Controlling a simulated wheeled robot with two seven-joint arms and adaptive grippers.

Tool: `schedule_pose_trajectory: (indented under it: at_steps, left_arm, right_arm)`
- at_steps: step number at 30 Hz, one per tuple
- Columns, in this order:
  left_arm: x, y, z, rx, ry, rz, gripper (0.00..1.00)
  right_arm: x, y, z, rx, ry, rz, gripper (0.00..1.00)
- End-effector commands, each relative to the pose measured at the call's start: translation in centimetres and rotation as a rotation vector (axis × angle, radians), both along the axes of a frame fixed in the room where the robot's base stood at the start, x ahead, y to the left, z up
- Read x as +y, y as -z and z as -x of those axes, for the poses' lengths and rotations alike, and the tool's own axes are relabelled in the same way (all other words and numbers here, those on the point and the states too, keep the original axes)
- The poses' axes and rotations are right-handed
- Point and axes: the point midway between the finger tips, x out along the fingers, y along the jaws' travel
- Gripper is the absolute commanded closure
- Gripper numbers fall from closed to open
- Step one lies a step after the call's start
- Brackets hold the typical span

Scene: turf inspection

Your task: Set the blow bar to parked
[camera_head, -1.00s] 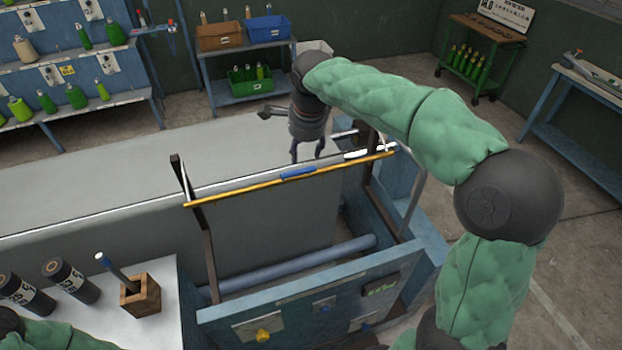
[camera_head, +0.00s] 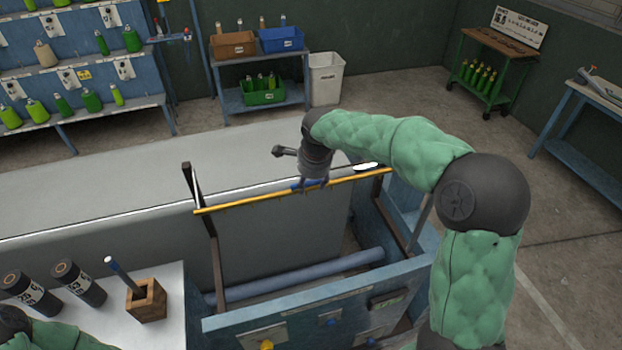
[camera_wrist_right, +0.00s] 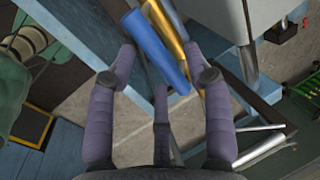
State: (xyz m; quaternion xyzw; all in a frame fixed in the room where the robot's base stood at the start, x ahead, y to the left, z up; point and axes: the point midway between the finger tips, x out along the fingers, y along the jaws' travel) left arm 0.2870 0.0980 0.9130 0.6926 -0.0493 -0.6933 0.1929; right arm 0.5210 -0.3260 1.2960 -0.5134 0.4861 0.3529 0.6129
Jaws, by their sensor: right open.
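The blow bar (camera_head: 245,202) is a thin yellow bar with a blue grip (camera_head: 297,186), held between two dark upright arms over the blue machine frame. My right gripper (camera_head: 311,186) is at the blue grip, partly covering it in the head view. In the right wrist view, the open fingers (camera_wrist_right: 158,62) have the blue grip (camera_wrist_right: 150,42) between their tips, with the yellow bar (camera_wrist_right: 163,15) beyond. I cannot tell whether they touch it. My left gripper is out of view.
The blue machine frame (camera_head: 330,299) has a blue roller (camera_head: 300,277) inside and knobs on its front. A pale table (camera_head: 90,195) extends behind. A wooden block (camera_head: 146,301) with a blue-tipped stick and dark cylinders stand at the lower left.

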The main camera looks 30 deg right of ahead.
Motion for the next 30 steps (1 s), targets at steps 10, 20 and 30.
schedule_pose_trajectory:
  at_steps: [10,20,30]
  left_arm:
    - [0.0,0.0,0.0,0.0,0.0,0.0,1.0]
    - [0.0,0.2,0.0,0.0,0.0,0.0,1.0]
    - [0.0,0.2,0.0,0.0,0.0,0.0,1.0]
  right_arm:
    - [0.0,0.0,0.0,0.0,0.0,0.0,0.85]
    - [-0.1,-0.9,-0.2,-0.006,0.001,0.001,1.0]
    - [-0.2,-2.8,-0.5,-0.014,0.002,0.002,1.0]
